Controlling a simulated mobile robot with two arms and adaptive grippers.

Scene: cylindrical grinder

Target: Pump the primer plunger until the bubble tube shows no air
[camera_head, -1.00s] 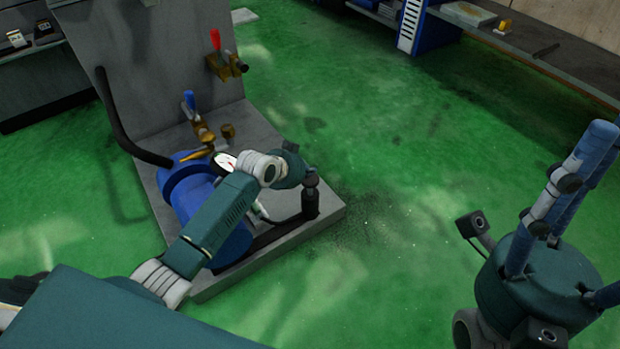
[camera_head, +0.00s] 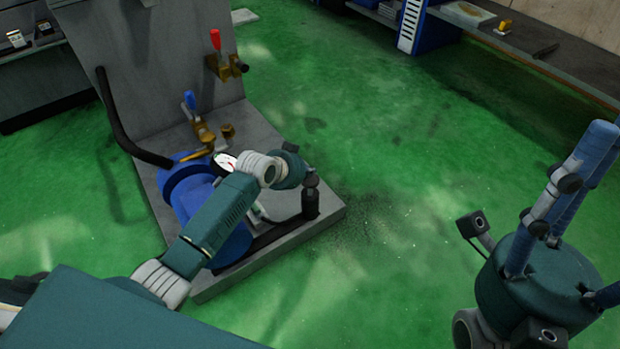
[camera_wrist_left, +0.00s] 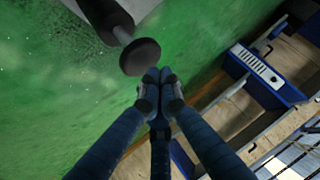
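The primer plunger (camera_head: 311,200) is a dark upright cylinder at the right front of the grey pump base. Its round dark knob (camera_wrist_left: 140,57) and short rod show large in the left wrist view. My left gripper (camera_wrist_left: 158,77) has its blue fingers together with nothing visible between them; the knob appears right beside the fingertips. I cannot tell whether they touch. In the head view my left wrist covers the fingers. A pale tube part (camera_head: 259,210) shows beside my left arm, mostly hidden; its contents cannot be read. My right gripper (camera_head: 585,215) is at the right, fingers spread, empty.
A blue pump body (camera_head: 230,240) lies under my left arm, with a white gauge (camera_head: 224,162) behind. A blue-handled valve (camera_head: 190,102) and a red-handled valve (camera_head: 216,42) stand further back. Green floor (camera_head: 400,190) is open to the right.

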